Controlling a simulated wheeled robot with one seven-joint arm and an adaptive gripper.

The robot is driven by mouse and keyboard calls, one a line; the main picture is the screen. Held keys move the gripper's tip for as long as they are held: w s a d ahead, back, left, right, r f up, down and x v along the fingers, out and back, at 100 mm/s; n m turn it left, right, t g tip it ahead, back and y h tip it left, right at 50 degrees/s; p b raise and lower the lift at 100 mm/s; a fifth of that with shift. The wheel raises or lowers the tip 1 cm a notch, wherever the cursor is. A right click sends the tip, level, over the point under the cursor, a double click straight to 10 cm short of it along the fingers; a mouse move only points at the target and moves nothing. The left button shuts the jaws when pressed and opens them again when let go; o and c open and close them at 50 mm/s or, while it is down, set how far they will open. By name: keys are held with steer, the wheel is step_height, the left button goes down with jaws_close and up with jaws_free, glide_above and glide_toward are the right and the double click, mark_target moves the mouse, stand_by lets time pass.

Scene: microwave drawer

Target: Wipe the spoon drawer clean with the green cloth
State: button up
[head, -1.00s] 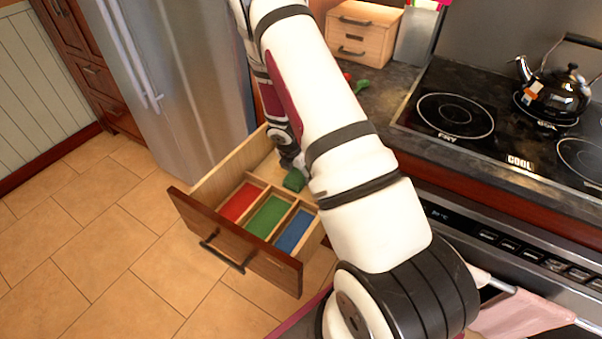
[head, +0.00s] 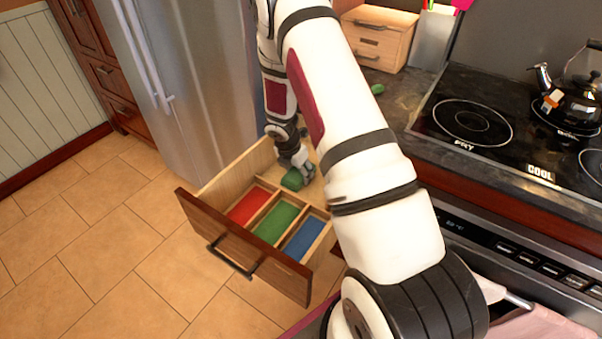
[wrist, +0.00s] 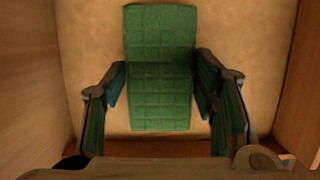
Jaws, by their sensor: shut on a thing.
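The drawer (head: 203,214) is pulled open below the counter. Its front part has a red compartment (head: 248,206), a green one (head: 277,222) and a blue one (head: 304,238). A bare wooden section lies behind them. My gripper (head: 296,177) is down in this rear section, shut on the green cloth (head: 290,182). In the wrist view, the quilted green cloth (wrist: 160,70) lies between the two fingers of my gripper (wrist: 160,92), over the pale wooden floor (wrist: 225,30). I cannot tell whether the cloth touches the floor. No spoon shows.
The drawer walls (wrist: 25,80) stand close around my gripper. A small wooden drawer box (head: 375,40) and a green item (head: 377,89) are on the counter. The fridge (head: 175,80) stands behind left.

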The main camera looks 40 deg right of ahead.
mark_target(315, 184)
steer(key=shift+w+a, duration=0.2)
steer(key=shift+w, duration=0.45)
